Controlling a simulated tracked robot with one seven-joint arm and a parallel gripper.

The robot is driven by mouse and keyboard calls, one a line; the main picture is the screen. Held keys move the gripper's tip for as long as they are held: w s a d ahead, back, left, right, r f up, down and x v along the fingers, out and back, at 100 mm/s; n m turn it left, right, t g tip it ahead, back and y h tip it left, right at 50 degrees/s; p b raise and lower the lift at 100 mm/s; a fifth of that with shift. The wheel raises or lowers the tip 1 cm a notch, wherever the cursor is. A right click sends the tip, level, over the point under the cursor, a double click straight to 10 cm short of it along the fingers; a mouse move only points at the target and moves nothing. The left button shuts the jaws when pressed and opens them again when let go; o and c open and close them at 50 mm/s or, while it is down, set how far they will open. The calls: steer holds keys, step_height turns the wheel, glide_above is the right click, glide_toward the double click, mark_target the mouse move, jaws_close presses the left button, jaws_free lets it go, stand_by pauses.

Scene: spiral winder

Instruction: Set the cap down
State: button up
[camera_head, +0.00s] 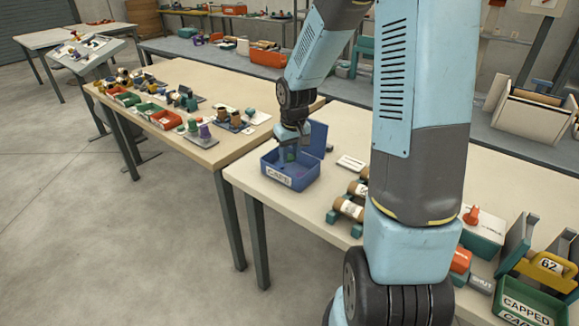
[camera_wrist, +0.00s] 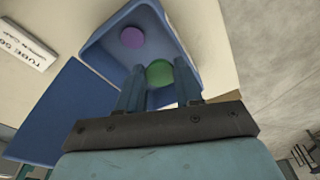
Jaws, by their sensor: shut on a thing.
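My gripper (camera_head: 287,152) reaches down into an open blue box (camera_head: 271,163) with a "CAPS" label on its front. In the wrist view the fingers are shut on a round green cap (camera_wrist: 159,73), inside the outline of the blue box (camera_wrist: 92,54). A purple cap (camera_wrist: 132,37) lies in the box, apart from the green one. I cannot tell whether the green cap touches the box floor.
The box's blue lid (camera_head: 317,139) stands open at its right. A white card (camera_head: 352,164) and brown tubes on green stands (camera_head: 347,208) lie to the right. A green "CAPPED" bin (camera_head: 527,307) is at the lower right. A second table (camera_head: 180,75) stands to the left.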

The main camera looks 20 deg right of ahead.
mark_target(291, 158)
steer(key=w+f, duration=0.1)
steer(key=f, duration=0.1)
steer(key=w+d+f, duration=0.1)
steer(key=w+f, duration=0.1)
steer(key=shift+w+d+f, duration=0.15)
steer(key=shift+d+f, duration=0.05)
steer(key=shift+f, duration=1.65)
steer(key=shift+f, duration=0.3)
